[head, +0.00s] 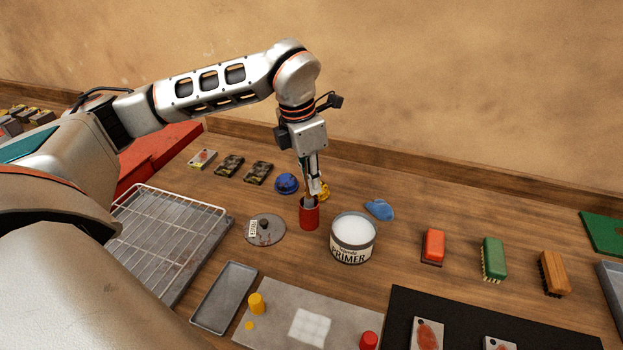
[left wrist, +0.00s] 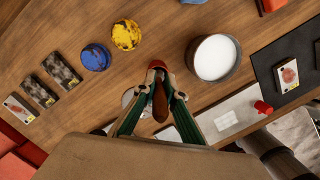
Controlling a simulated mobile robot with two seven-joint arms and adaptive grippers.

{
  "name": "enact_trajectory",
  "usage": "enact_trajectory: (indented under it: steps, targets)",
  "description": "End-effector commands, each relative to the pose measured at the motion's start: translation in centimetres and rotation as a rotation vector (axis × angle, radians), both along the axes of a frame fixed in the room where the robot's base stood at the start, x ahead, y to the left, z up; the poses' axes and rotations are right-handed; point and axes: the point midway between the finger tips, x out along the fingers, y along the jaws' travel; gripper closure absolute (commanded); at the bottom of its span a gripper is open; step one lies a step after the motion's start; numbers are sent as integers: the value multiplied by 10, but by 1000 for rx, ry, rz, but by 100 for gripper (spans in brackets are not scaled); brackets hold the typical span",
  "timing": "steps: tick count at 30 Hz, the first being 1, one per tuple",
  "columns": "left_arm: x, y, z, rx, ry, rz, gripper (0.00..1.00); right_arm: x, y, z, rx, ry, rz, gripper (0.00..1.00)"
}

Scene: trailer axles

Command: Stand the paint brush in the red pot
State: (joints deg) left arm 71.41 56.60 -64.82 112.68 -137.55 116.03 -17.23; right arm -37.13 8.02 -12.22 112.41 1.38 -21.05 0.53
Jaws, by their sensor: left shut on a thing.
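The red pot (head: 309,217) stands upright on the wooden bench, just left of the primer tin. My left gripper (head: 314,188) points down right over its mouth and is shut on the paint brush. The brown brush (left wrist: 160,102) shows between the fingertips in the left wrist view. There the red rim of the pot (left wrist: 156,64) shows just beyond the fingertips. The brush's lower end seems to be at or inside the pot's mouth, but the fingers and pot wall hide how deep it is. My right gripper is not in view.
The primer tin (head: 353,240) stands close on the right. A round disc (head: 266,230) lies on the left. A blue lump (head: 287,183) and a yellow one (head: 323,192) sit behind. A wire rack (head: 170,225) and grey tray (head: 224,298) lie left; brushes (head: 493,258) stand right.

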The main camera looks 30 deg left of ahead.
Motion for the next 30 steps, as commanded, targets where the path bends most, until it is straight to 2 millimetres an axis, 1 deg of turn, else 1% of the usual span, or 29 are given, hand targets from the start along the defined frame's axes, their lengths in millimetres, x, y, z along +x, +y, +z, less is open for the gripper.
enact_trajectory:
  steps: [1,3,13,16,20,27,30]
  targets:
    - [0,0,0,0,0,0,87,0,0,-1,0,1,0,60]
    - [0,0,0,0,0,0,70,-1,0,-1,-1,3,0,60]
    - [0,0,1,0,0,0,70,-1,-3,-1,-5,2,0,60]
    - [0,1,6,0,-2,0,70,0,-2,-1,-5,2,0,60]
    - [-1,2,23,1,-5,1,70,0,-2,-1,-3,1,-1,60]
    - [-8,6,72,1,-6,1,70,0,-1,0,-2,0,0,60]
    - [-10,8,90,0,-5,1,70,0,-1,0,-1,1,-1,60]
